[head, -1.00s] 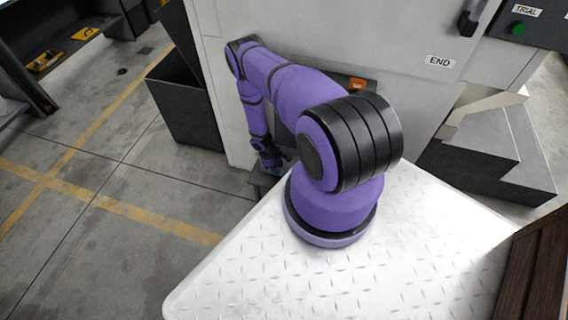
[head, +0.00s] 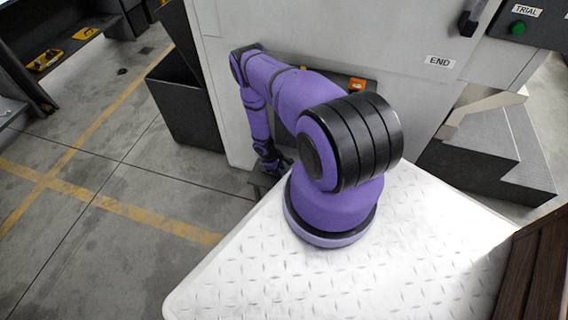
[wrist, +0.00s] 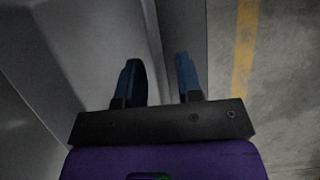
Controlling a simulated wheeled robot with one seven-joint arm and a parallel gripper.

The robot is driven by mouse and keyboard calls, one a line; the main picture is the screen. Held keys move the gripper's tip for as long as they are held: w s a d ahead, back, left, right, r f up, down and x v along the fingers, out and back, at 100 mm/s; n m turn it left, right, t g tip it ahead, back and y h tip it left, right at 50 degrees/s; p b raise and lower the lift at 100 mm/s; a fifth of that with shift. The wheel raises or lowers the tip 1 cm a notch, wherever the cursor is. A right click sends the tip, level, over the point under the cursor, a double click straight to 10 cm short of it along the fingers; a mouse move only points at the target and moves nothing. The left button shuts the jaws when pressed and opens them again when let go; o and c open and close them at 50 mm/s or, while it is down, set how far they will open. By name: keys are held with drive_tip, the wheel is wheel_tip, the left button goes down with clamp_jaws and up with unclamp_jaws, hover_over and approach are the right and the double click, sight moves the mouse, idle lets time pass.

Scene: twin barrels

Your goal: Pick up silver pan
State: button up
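I cannot make out a silver pan in either view. My gripper (wrist: 160,82) shows in the wrist view with its two blue-tipped fingers apart and nothing clearly held between them. A grey surface with a pale raised edge (wrist: 153,40) lies beyond the fingers; I cannot tell what it belongs to. In the head view my purple arm reaches down beside the machine, and my gripper (head: 277,167) is small, dark and partly hidden by the arm's base, near a low grey ledge (head: 262,181).
A pale machine cabinet (head: 415,95) with an END label stands close behind my arm. A dark open bin (head: 185,115) is left of it. Grey stepped blocks (head: 500,150) stand at the right. Open concrete floor (head: 110,220) with yellow lines lies at the left.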

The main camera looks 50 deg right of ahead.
clamp_jaws()
drive_tip(key=shift+r, duration=0.1)
idle(0.4)
